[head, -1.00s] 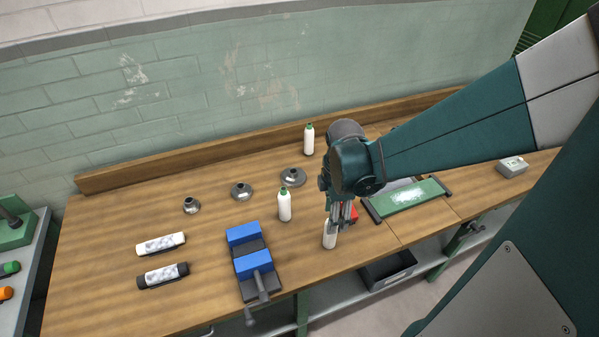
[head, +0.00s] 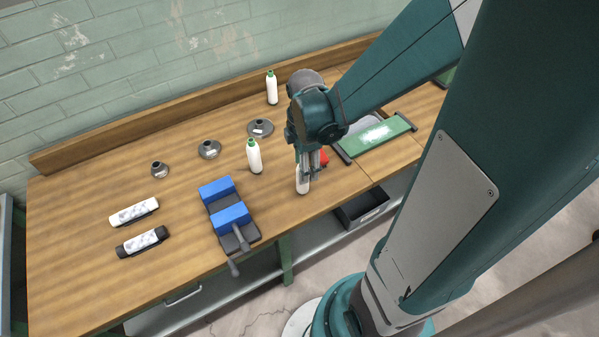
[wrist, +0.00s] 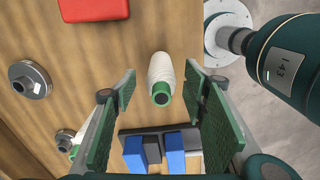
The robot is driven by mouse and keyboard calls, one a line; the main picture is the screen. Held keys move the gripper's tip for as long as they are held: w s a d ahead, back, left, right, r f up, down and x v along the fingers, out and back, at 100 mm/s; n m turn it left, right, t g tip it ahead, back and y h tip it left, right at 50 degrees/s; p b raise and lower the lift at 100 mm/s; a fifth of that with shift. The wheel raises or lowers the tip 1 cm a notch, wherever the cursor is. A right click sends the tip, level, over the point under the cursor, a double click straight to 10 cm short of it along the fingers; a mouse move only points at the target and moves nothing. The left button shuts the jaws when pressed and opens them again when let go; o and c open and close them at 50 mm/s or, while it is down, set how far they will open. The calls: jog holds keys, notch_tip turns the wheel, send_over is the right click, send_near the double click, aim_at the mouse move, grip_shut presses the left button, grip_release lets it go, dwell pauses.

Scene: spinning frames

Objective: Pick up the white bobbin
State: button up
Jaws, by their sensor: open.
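A white bobbin (head: 302,186) with a green tip stands upright near the bench's front edge, partly hidden by my gripper in the head view. In the wrist view this white bobbin (wrist: 160,68) lies between my two green-padded fingers, with gaps on both sides. My gripper (wrist: 160,84) is open and points down over it; in the head view my gripper (head: 308,172) overlaps its top. Two more white bobbins with green tips stand on the bench, one in the middle (head: 254,157) and one at the back (head: 271,88).
A blue-jawed vise (head: 228,212) is left of the bobbin. A red object (wrist: 93,9) lies close by. Several grey flanged discs (head: 209,149) and two tubes, white (head: 134,212) and black (head: 143,242), are farther left. A green-topped frame (head: 377,134) is to the right.

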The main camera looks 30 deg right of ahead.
dwell(0.4)
jog(key=shift+a+f, duration=0.15)
jog(key=shift+f, duration=2.45)
jog(key=c, duration=1)
